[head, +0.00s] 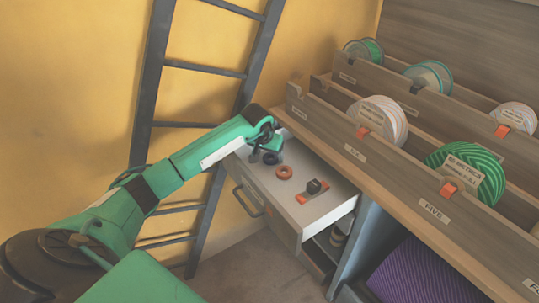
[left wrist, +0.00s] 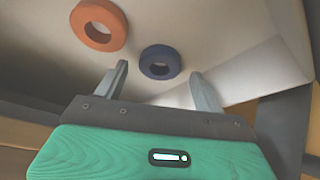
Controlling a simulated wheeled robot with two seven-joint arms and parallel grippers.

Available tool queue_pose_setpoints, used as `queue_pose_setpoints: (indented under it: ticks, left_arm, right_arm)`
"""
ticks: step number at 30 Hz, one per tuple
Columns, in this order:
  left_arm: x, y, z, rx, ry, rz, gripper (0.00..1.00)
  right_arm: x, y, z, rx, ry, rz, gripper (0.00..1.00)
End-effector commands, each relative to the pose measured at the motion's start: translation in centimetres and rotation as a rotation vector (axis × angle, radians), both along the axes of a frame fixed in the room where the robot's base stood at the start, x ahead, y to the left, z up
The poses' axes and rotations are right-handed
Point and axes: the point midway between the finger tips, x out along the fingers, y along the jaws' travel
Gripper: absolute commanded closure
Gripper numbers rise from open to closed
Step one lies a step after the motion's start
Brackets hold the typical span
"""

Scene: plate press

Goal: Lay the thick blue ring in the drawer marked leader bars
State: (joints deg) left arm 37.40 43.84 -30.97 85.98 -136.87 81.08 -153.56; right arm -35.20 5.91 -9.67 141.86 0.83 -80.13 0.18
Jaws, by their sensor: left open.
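The thick blue ring (head: 271,159) lies flat on the pale floor of an open drawer (head: 326,210), near its far left corner. In the left wrist view the dark blue ring (left wrist: 160,73) shows whole, between and just beyond the fingertips. My left gripper (head: 266,146) is open and empty above the ring; its spread fingers also show in the left wrist view (left wrist: 158,73). I cannot tell the exact gap to the ring. No readable marking shows on the drawer front. My right gripper is out of view.
An orange ring (head: 284,173) and an orange piece with a dark block (head: 306,195) share the drawer. A lower compartment (head: 320,257) is partly open beneath. Wooden racks (head: 355,152) with spools stand at right. A dark ladder (head: 146,122) leans at the yellow wall.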

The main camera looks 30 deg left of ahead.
Motion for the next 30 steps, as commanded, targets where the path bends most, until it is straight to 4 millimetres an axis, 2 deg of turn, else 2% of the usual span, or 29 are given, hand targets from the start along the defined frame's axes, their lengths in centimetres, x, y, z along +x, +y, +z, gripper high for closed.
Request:
queue_pose_setpoints:
  ticks: [1,6,13,19,30]
  left_arm:
    - [-0.4,0.1,1.3,0.005,-0.002,-0.001,0.3]
    - [-1.9,-0.1,4.8,0.006,-0.002,-0.002,0.3]
    - [-3.4,-0.4,8.5,0.002,-0.002,0.0,0.3]
    - [-4.0,-0.5,9.6,0.001,0.0,-0.001,0.3]
    - [-4.0,-0.5,9.7,0.001,0.001,-0.001,0.3]
  right_arm:
    - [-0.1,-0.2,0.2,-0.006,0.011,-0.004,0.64]
    - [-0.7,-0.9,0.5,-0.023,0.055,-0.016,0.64]
    - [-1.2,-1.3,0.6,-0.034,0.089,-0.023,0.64]
    - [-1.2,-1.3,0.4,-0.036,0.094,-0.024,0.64]
    - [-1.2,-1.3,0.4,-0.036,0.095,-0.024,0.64]
